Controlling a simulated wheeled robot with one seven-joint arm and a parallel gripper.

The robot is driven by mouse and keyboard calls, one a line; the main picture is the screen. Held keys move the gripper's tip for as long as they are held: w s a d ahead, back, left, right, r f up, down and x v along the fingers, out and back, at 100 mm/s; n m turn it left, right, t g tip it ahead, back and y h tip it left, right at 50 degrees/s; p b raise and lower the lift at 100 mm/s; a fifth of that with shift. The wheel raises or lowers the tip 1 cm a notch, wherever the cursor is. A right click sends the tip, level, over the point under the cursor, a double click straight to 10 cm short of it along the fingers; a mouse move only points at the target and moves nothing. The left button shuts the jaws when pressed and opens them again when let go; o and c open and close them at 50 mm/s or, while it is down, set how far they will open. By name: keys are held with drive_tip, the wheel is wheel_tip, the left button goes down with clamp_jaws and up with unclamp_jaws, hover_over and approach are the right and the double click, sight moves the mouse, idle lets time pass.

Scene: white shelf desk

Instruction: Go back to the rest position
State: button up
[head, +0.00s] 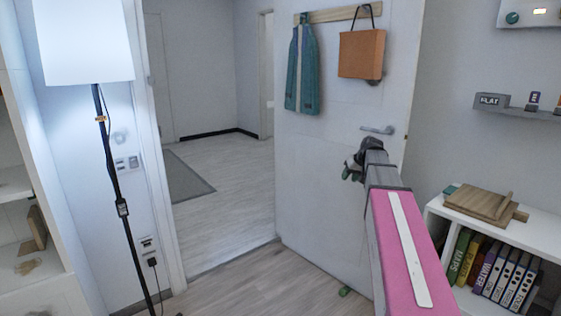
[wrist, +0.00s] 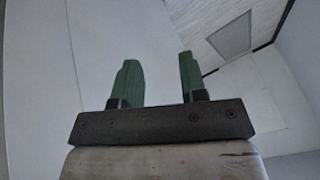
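My arm stretches forward from the lower right in the head view, with its pink link nearest the camera. My gripper (head: 352,172) is at its far end, in front of the white door (head: 310,190) and a little below and left of the door handle (head: 377,130). In the wrist view my gripper (wrist: 159,78) shows two green fingers standing apart with nothing between them. It is open and empty. The head view does not show clearly how far the fingers are from the door.
The door stands open to a room with a grey rug (head: 186,176). A teal apron (head: 302,70) and an orange bag (head: 362,54) hang on it. A floor lamp (head: 85,42) stands left. A white bookshelf (head: 538,242) is close to my arm's right.

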drive_tip(key=s+a+f+g+h, duration=0.1)
drive_tip(key=s+a+f, duration=0.4)
drive_tip(key=s+f, duration=0.8)
drive_tip(key=s+a+f+m+g+h, duration=0.1)
drive_tip(key=s+a+f, duration=0.4)
drive_tip(key=s+f, duration=0.9)
drive_tip(key=f+g+h, duration=0.1)
drive_tip(key=g, duration=0.1)
drive_tip(key=shift+a+g+h, duration=0.2)
drive_tip(key=shift+g+h, duration=0.1)
